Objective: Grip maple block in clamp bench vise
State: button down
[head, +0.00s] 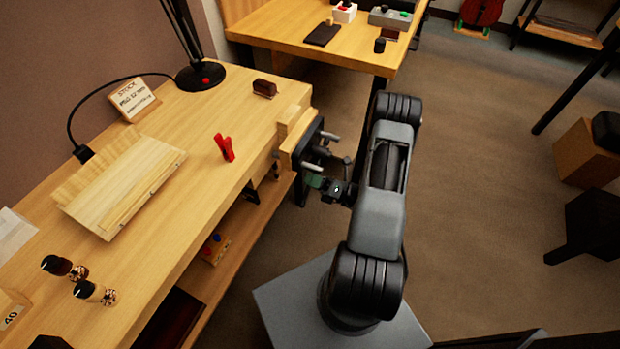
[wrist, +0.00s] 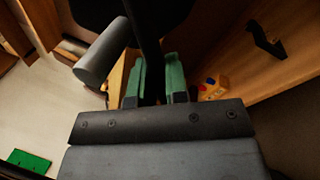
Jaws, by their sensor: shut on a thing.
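The bench vise (head: 301,148) is on the right edge of the workbench, with wooden jaw faces and metal rods sticking out. A pale wood piece (head: 291,118) is at its jaws; I cannot tell whether it is the maple block or part of the vise. My gripper (head: 316,181) is at the front of the vise, below the rods. In the wrist view its green fingers (wrist: 160,80) are shut around a dark bar (wrist: 150,45), which looks like the vise handle. A grey cylinder (wrist: 101,50) is close by on the left. The fingers partly hide the grip.
On the workbench are a red clamp (head: 224,148), pale boards (head: 120,190), a dark brown block (head: 265,88), a lamp base (head: 201,77) and a stock sign (head: 133,99). A lower shelf (head: 245,226) runs underneath.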

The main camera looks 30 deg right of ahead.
jog(key=shift+s, duration=0.1)
dwell(0.3)
jog(key=c, duration=1.4)
grip_release()
jog(key=shift+s+d, duration=0.1)
jog(key=shift+o, duration=1.2)
